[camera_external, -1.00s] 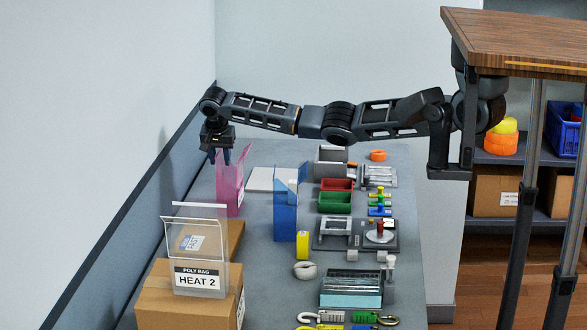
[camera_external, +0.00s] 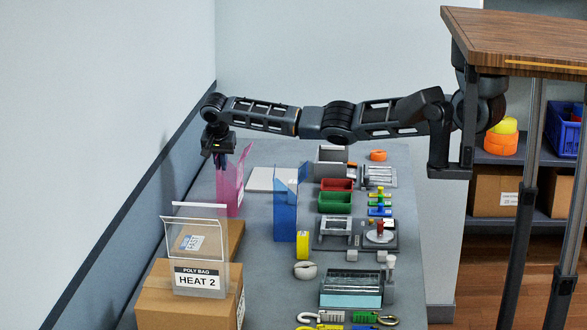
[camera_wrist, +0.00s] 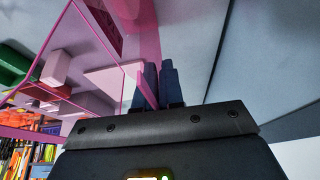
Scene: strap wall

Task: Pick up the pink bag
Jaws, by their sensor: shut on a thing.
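The pink bag (camera_external: 228,190) is translucent and stands upright on the grey bench near the wall, with a white label low on its side. My gripper (camera_external: 220,158) is at the bag's top edge, pointing down, and is shut on it. In the wrist view the bag's pink film (camera_wrist: 95,50) fills the upper left, and a pink strip passes between the dark blue fingertips (camera_wrist: 152,85). I cannot tell whether the bag's bottom touches the bench.
A blue bag (camera_external: 285,208) stands to the right. Red (camera_external: 337,185) and green bins (camera_external: 334,203) stand farther right. The wall is close on the left.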

